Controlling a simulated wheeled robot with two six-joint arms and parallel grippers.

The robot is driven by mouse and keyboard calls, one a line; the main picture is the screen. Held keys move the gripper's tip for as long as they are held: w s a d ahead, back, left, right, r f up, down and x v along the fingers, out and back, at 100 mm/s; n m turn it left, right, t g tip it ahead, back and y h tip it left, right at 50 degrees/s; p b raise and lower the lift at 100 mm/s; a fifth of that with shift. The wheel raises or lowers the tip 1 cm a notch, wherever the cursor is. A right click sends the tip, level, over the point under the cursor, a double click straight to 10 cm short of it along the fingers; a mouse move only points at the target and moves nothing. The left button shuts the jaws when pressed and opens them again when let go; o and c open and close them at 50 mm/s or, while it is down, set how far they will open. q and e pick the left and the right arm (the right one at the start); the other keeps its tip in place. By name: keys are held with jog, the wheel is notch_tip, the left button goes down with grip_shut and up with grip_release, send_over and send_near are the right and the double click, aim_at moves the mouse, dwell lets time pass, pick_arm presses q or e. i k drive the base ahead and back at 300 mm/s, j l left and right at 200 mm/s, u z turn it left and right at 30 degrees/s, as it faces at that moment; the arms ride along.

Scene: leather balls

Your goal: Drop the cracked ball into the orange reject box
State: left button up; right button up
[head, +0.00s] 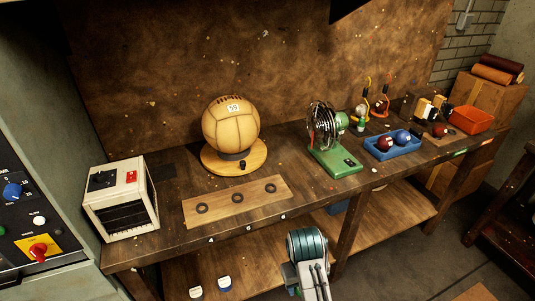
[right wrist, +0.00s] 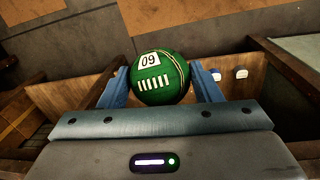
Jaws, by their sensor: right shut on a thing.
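My right gripper (right wrist: 162,80) is shut on a green ball (right wrist: 160,88), held between its two blue fingers. The ball has a white number label, a row of white marks and a pale seam line; I cannot make out a crack for certain. The orange box (head: 472,120) stands open at the far right end of the bench, well away from this arm. My left gripper is not in view.
The bench (head: 165,243) holds a tan ball (head: 231,125) on a round stand, a board with three rings (head: 236,202), a green fan (head: 333,140), a blue tray (head: 393,148) with two balls, and a cream box (head: 121,200). A dark red ball (head: 438,130) sits near the orange box.

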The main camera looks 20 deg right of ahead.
aim_at(463, 128)
jog(key=i+l+z, duration=0.1)
jog(key=l, duration=0.3)
jog(key=i+l, duration=0.1)
jog(key=l, duration=0.3)
jog(key=i+l+z, duration=0.15)
jog(key=l, duration=0.65)
jog(key=i+l+z, duration=0.15)
jog(key=l, duration=0.25)
jog(key=i+l, duration=0.15)
jog(key=l, duration=0.2)
jog(key=z, duration=0.05)
